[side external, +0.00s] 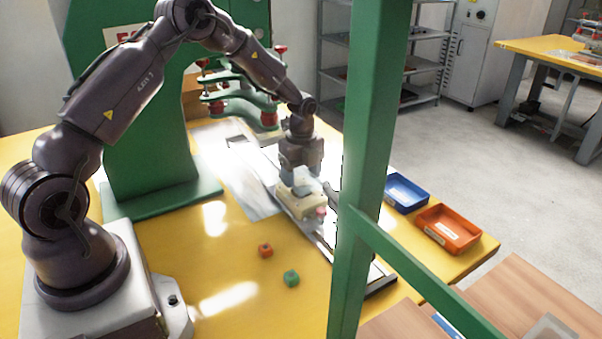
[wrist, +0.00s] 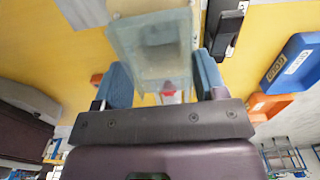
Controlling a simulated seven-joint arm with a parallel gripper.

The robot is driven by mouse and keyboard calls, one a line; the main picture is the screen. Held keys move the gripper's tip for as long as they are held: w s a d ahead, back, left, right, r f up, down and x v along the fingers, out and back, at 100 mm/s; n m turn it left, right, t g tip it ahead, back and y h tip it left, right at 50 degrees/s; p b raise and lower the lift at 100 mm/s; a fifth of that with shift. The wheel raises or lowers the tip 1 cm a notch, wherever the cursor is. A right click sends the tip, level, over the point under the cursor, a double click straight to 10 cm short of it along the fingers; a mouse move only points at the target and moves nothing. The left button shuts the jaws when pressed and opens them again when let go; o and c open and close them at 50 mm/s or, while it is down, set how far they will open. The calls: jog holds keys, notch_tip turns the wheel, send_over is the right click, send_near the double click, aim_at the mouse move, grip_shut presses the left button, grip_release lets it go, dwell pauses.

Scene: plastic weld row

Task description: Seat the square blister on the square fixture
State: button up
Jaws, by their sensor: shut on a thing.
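My gripper (side external: 302,187) points down over the white rail on the yellow table. In the wrist view my gripper (wrist: 162,80) has its two blue fingers on either side of a clear, pale, square-cornered blister (wrist: 152,52), and it is shut on it. A cream block (side external: 297,205), which looks like the fixture, is directly below the fingers; its edge also shows at the top of the wrist view (wrist: 140,7). The blister is very close to the block. Whether it touches or is seated, I cannot tell. A small red part (side external: 320,211) is beside the block.
A blue tray (side external: 405,193) and an orange tray (side external: 449,230) stand to the right. A green post (side external: 366,160) hides part of the rail. A green press (side external: 135,110) stands behind.

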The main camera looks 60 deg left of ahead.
jog(key=shift+f, duration=1.45)
dwell(0.4)
jog(key=o, duration=0.8)
jog(key=c, duration=0.4)
jog(key=shift+r, duration=0.1)
jog(key=shift+r, duration=3.45)
